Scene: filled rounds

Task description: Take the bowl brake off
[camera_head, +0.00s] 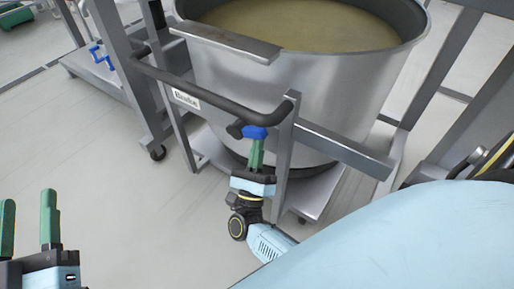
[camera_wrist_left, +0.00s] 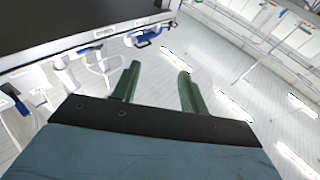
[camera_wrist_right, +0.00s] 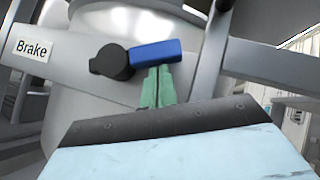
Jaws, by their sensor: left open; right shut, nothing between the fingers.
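The bowl (camera_head: 290,85) is a large metal vessel filled with a yellowish liquid, standing on a wheeled frame. A label reading "Brake" (camera_head: 186,98) is on the frame's bar, and it also shows in the right wrist view (camera_wrist_right: 32,50). The brake lever is a blue handle (camera_head: 254,132) on a black round pivot (camera_wrist_right: 112,62). My right gripper (camera_head: 257,145) is shut and empty, its green fingertips at the underside of the blue handle (camera_wrist_right: 156,53); they look to be touching it. My left gripper (camera_head: 28,222) is open and empty at the lower left, away from the bowl.
A dark push handle (camera_head: 205,92) runs across the frame above the brake. Another wheeled frame with a blue handle (camera_head: 101,57) stands at the left. The floor (camera_head: 110,190) between my grippers is clear.

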